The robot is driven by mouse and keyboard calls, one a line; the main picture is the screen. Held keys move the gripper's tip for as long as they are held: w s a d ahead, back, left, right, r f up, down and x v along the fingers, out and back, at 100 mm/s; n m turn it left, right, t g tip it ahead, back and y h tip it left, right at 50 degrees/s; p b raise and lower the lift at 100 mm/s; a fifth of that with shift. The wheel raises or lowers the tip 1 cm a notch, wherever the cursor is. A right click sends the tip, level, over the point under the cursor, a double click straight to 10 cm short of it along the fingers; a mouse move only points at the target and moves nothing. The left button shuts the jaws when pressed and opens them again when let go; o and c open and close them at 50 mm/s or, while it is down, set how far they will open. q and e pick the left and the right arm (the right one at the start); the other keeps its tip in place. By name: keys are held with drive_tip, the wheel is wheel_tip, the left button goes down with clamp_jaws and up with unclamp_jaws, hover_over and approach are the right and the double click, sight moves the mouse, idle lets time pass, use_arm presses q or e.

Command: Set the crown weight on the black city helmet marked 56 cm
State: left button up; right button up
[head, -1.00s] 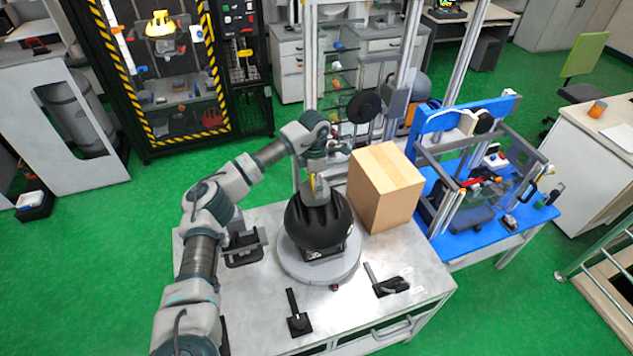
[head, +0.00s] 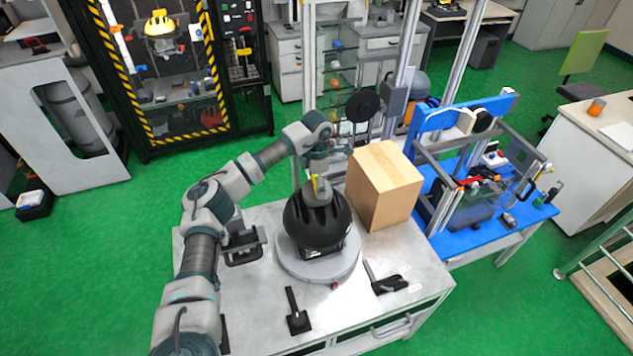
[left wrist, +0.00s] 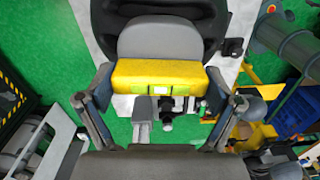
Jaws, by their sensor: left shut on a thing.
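The crown weight (head: 317,193) is a grey block with a yellow grip bar, at the top of the black helmet (head: 318,226). My left gripper (head: 320,172) is above the helmet, shut on the yellow bar. In the left wrist view, the yellow bar of the crown weight (left wrist: 158,75) lies between the fingers of my left gripper (left wrist: 157,92), with its grey body and the black helmet (left wrist: 108,14) beyond. Whether the weight touches the shell I cannot tell. The helmet sits on a round grey turntable (head: 291,268). No size marking is readable. My right gripper is out of view.
A cardboard box (head: 384,185) stands close behind the helmet to the right. A black stand (head: 243,246) is left of the turntable, and two black lever tools (head: 298,313) (head: 388,285) lie in front. The blue bench (head: 440,253) carries a framed rig.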

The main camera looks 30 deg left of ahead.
use_arm(q)
drive_tip(key=shift+d+r, duration=0.2)
drive_tip(key=shift+d, duration=0.05)
drive_tip(key=shift+d+r, duration=0.1)
drive_tip(key=shift+d, duration=0.6)
drive_tip(key=shift+a, duration=0.1)
drive_tip(key=shift+a+f, duration=0.4)
drive_tip(key=shift+a, duration=0.15)
drive_tip(key=shift+d+f, duration=0.1)
drive_tip(key=shift+d, duration=0.35)
drive_tip(key=shift+a+f+b, duration=0.1)
drive_tip(key=shift+f+b, duration=0.1)
drive_tip(key=shift+b, duration=0.1)
drive_tip(key=shift+a, duration=0.1)
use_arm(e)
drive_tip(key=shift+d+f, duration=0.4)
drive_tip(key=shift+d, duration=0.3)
use_arm(q)
drive_tip(key=o, duration=1.5)
drive_tip(key=shift+a, duration=0.1)
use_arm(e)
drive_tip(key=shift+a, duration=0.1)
